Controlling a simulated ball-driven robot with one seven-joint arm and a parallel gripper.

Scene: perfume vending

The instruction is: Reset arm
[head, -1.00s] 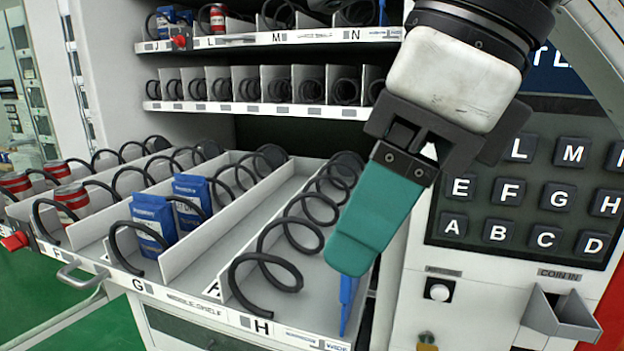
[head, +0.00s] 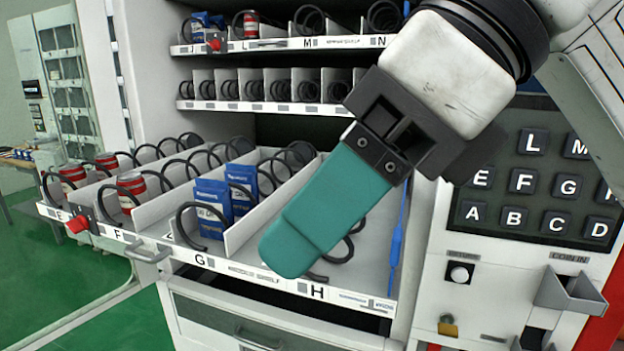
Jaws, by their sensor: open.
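My gripper (head: 292,262) hangs in the right half of the head view, its teal finger pointing down and left. It is open, with one teal finger visible; the other is hidden behind it or by the angle. No held thing shows. I cannot tell whether the finger touches the shelf or coil.
Blue packs (head: 212,204) and red-and-white cans (head: 131,187) stand in lanes at the left. A keypad (head: 535,185) and coin slot (head: 570,290) are on the right panel. Upper shelves (head: 270,106) are behind. Green floor (head: 80,285) is open at lower left.

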